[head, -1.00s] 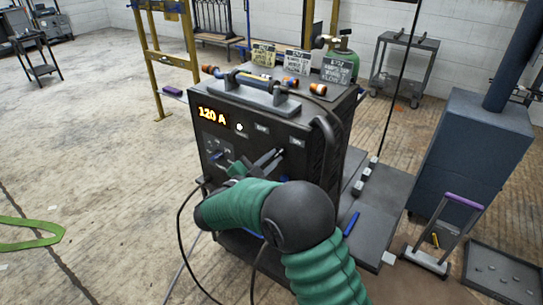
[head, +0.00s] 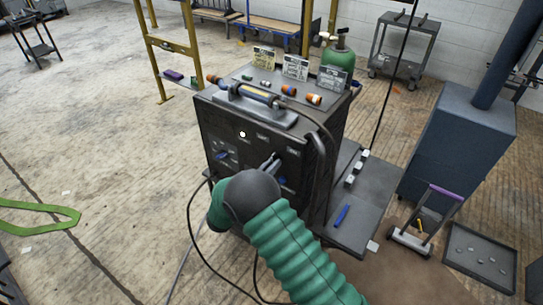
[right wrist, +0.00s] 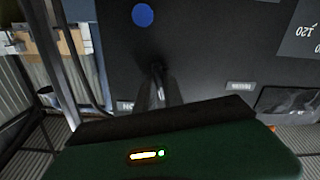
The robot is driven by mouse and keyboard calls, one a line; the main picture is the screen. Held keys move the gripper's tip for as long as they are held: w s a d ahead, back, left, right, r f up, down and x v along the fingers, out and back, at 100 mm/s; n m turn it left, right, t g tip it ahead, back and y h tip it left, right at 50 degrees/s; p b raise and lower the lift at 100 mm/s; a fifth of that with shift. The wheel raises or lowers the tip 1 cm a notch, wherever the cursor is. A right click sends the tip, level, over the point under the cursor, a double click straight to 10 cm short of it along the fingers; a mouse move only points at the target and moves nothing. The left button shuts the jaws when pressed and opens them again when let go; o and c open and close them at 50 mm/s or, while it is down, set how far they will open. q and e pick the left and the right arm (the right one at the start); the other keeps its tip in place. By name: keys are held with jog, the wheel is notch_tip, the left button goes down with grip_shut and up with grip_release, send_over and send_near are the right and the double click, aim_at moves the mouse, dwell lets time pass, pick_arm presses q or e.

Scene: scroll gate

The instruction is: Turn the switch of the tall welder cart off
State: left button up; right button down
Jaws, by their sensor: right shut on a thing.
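The tall welder cart (head: 318,170) stands in the middle of the head view, its black front panel facing me. The display area at its upper left is dark. My right gripper (head: 271,162) is at the right part of this panel, its fingers shut on the switch. The fingers also show against the panel in the right wrist view (right wrist: 158,90). The switch itself is hidden by the fingers, so its angle cannot be told. A round blue part (right wrist: 143,15) of the panel lies apart from the fingers. My left gripper is out of view.
Cables hang in front of the cart at the left. A blue-grey cabinet (head: 465,140), a purple-handled hand cart (head: 428,222) and a flat tray (head: 480,258) stand to the right. A green gas bottle (head: 338,58) is behind. The floor at left is mostly clear.

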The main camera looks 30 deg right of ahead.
jog(key=shift+r+n+p, duration=0.1)
jog(key=shift+n+p, duration=1.75)
jog(key=shift+n, duration=0.55)
jog(key=shift+w, duration=0.1)
jog(key=c, duration=1.5)
grip_release()
jog(key=shift+a, duration=0.1)
jog(key=shift+o, duration=0.2)
jog(key=v, duration=1.7)
